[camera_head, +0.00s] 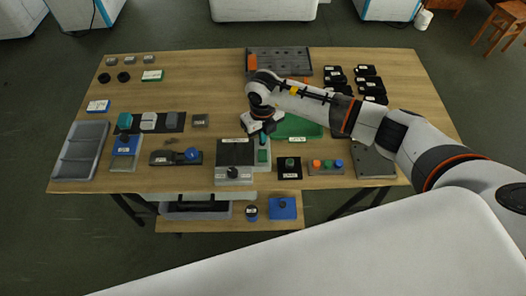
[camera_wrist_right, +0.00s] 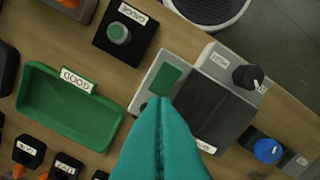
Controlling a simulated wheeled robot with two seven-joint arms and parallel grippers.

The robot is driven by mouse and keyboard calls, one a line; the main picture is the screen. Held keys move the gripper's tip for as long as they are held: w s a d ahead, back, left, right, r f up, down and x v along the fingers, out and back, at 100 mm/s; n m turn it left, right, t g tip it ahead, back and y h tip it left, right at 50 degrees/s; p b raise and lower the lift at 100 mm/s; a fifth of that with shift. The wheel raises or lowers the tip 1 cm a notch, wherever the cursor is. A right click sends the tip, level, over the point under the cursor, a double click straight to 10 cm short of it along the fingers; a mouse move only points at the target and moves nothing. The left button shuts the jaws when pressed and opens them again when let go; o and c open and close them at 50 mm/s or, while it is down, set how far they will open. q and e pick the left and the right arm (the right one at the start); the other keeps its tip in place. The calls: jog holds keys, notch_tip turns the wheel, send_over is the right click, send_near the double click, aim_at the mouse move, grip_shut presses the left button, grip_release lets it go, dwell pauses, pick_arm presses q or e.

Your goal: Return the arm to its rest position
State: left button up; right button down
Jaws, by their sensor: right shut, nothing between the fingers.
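My right arm (camera_head: 430,160) reaches in from the right over the wooden table. Its gripper (camera_head: 263,138) is above the table's middle, just behind a grey device with a green patch (camera_head: 263,156). In the right wrist view the two teal fingers (camera_wrist_right: 160,102) are pressed together with nothing between them. Their tips overlap the near edge of that device, beside its green patch (camera_wrist_right: 168,78); I cannot tell whether they touch it. My left gripper is not in view.
A dark-topped box with a knob (camera_head: 235,173) stands left of the gripper. A green tray labelled GOOD (camera_head: 298,127) lies partly under the arm; it also shows in the right wrist view (camera_wrist_right: 70,110). Several black parts (camera_head: 368,84) stand behind the arm.

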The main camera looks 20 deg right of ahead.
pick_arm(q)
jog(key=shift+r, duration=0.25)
pick_arm(e)
jog(key=shift+r, duration=0.3)
